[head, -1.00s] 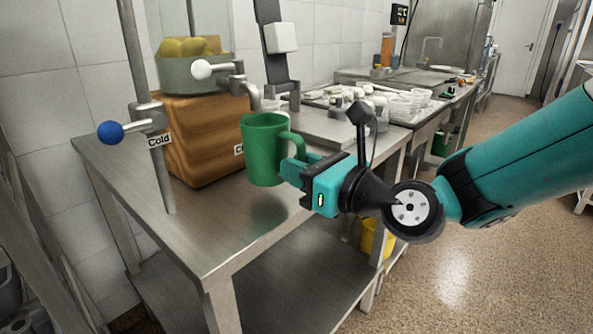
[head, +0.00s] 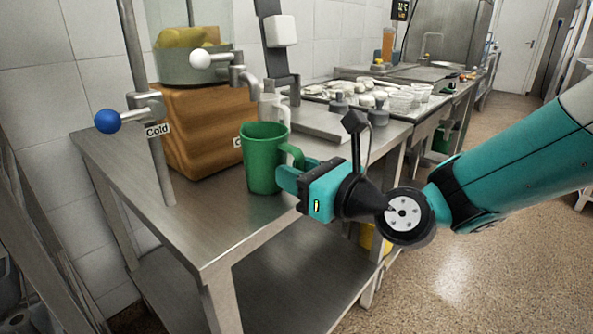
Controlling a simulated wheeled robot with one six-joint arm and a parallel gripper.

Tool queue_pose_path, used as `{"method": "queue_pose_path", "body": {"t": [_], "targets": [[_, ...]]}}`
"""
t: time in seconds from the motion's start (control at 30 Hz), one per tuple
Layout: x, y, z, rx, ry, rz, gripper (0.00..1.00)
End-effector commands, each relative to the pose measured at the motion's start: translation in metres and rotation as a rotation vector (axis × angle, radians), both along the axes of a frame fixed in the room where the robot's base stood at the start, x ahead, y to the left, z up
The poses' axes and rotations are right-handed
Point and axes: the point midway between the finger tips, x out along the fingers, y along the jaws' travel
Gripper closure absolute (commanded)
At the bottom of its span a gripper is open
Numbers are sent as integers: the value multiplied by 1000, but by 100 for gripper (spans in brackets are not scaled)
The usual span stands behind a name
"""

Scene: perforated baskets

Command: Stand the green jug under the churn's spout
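The green jug (head: 262,160) stands upright, with its base at or very near the steel table top. My gripper (head: 291,178) is shut on the jug's handle from the right. The grey vessel (head: 190,68), which looks like the churn, sits on a brown wooden block and holds yellow contents. The jug's mouth is below and slightly right of the spout in the picture. I cannot tell whether the two line up in depth.
A post with a blue-knobbed tap (head: 107,120) and a "Cold" label stands left. A whitish jug-like thing (head: 273,103) is partly hidden behind the green jug. Trays of dishes (head: 375,93) lie farther back. The table's front left (head: 200,235) is bare.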

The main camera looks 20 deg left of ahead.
Motion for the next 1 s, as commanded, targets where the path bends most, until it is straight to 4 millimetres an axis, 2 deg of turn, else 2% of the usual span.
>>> {"method": "queue_pose_path", "body": {"t": [0.07, 0.33, 0.47, 0.57, 0.8, 1.0], "targets": [[0, 0, 0, 0, 0, 0, 54], [0, 0, 1, 0, -1, 0, 54], [0, 0, 14, 0, -4, 1, 54], [-4, -16, 10, -3, 2, -4, 54], [-26, -68, 9, -2, 3, -5, 54], [-40, -99, 10, -2, 2, -3, 54]]}}
